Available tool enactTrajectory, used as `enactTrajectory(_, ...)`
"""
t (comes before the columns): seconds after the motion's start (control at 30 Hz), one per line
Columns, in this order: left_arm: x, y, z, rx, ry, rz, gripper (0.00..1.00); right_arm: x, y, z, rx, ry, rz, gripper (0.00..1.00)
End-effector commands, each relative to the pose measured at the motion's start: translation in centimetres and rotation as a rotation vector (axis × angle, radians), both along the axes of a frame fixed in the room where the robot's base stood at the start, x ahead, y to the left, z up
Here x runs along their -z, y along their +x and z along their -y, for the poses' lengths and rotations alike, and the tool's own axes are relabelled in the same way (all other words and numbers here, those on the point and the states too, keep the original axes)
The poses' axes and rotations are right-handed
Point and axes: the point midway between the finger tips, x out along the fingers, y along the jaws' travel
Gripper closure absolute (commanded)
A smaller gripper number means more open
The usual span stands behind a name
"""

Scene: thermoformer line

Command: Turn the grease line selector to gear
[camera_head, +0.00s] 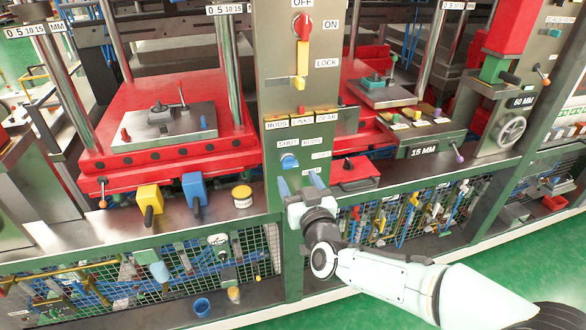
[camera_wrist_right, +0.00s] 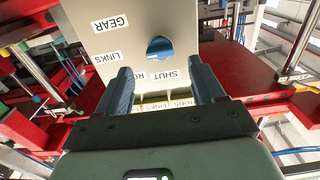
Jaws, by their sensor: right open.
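The grease line selector is a blue knob (camera_head: 289,160) on the grey-green panel of the centre column. It also shows in the right wrist view (camera_wrist_right: 159,47), near the top middle. Labels SHUT, RODS, LINKS and GEAR lie around it; the GEAR label (camera_wrist_right: 109,23) is at the upper left in the wrist view. I cannot tell for certain which label the knob points to. My right gripper (camera_head: 299,182) is open and empty, just below the knob in the head view. Its two blue fingers (camera_wrist_right: 160,78) stand apart, with the knob visible beyond the gap. My left gripper is not in view.
Above the selector is a row of RODS, LINKS and GEAR labels, and a red rotary switch (camera_head: 302,27) marked OFF, ON and LOCK. A red press platen (camera_head: 90,165) stands at left.

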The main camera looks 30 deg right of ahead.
Motion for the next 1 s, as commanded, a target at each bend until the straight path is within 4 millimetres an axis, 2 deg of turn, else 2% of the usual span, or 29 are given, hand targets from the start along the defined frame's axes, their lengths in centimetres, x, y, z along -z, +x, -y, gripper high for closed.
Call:
enactTrajectory(0.1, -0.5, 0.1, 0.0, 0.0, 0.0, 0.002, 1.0, 0.0, 2.3, 0.5, -0.001, 0.0, -0.002, 0.32)
enactTrajectory(0.3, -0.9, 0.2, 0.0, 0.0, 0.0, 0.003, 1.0, 0.0, 4.4, 1.0, 0.0, 0.001, -0.001, 0.32)
enactTrajectory(0.67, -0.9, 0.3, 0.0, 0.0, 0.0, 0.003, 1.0, 0.0, 4.9, 1.2, -0.001, 0.0, -0.001, 0.32)
enactTrajectory(0.7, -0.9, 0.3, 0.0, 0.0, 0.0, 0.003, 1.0, 0.0, 4.9, 1.2, -0.001, 0.0, -0.001, 0.38)
enactTrajectory(0.77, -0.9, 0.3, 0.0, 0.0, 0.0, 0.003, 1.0, 0.0, 4.9, 1.2, -0.001, 0.0, -0.001, 0.58)
enactTrajectory(0.8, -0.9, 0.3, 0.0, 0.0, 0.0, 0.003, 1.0, 0.0, 4.9, 1.2, -0.001, 0.0, -0.001, 0.71)
enactTrajectory(0.87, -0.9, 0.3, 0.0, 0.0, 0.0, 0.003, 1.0, 0.0, 4.9, 1.2, -0.001, 0.0, -0.001, 0.88)
enactTrajectory(1.0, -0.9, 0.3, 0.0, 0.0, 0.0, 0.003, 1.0, 0.0, 4.9, 1.1, -0.001, 0.002, -0.001, 0.88)
